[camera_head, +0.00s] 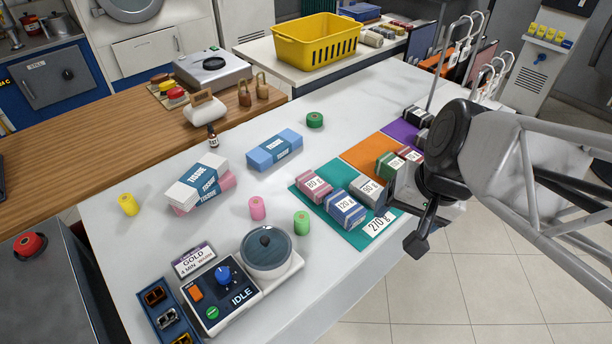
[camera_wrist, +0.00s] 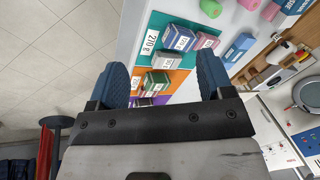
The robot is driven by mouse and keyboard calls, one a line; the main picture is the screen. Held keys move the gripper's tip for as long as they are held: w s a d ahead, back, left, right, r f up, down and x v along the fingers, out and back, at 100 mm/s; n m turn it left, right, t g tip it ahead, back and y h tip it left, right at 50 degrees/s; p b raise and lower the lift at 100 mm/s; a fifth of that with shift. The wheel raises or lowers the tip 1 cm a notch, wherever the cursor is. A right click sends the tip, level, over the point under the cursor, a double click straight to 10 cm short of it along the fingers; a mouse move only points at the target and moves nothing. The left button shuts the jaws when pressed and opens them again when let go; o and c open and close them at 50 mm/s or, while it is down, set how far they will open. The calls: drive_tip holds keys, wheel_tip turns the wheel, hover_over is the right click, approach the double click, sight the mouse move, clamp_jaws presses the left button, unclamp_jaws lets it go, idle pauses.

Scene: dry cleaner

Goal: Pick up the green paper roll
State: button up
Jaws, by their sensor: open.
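A light green roll (camera_head: 301,222) stands upright on the white counter (camera_head: 140,245), right of a pink roll (camera_head: 257,207) and behind the round lidded pot. In the wrist view the green roll (camera_wrist: 211,7) is at the top edge, partly cut off. A darker green, squatter roll (camera_head: 315,120) sits farther back on the counter. My gripper (camera_wrist: 164,80) is open, its two blue finger pads apart with nothing held between them. In the head view it is at the right, over the counter's edge near the coloured mats, well away from both green rolls.
Labelled packs (camera_head: 346,206) stand on teal, orange and purple mats between my gripper and the light green roll. A lidded pot (camera_head: 267,247), control box (camera_head: 220,296), tissue packs (camera_head: 198,187), blue pack (camera_head: 274,149) and yellow roll (camera_head: 128,204) share the counter. Its middle has free room.

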drive_tip(key=w+a+f+m+y, duration=0.3)
drive_tip(key=a+f+m+y, duration=0.15)
drive_tip(key=a, duration=0.25)
drive_tip(key=m+t+y, duration=0.4)
drive_tip(key=m, duration=0.8)
approach(307, 222)
drive_tip(key=s+a+r, duration=0.2)
drive_tip(key=a+r, duration=0.2)
drive_tip(key=r, duration=0.1)
drive_tip(key=w+f+m+t, duration=0.1)
drive_tip(key=f+m, duration=0.1)
drive_tip(key=w+f+m+t, duration=0.1)
drive_tip(key=f+m, duration=0.1)
drive_tip(key=f, duration=0.1)
drive_tip(key=f+m+t+h, duration=0.1)
drive_tip(key=f+m, duration=0.1)
drive_tip(key=m, duration=0.1)
drive_tip(key=shift+w+d+f, duration=0.1)
drive_tip(key=shift+w+f, duration=0.2)
drive_tip(key=shift+w, duration=0.1)
drive_tip(key=shift+x, duration=1.3)
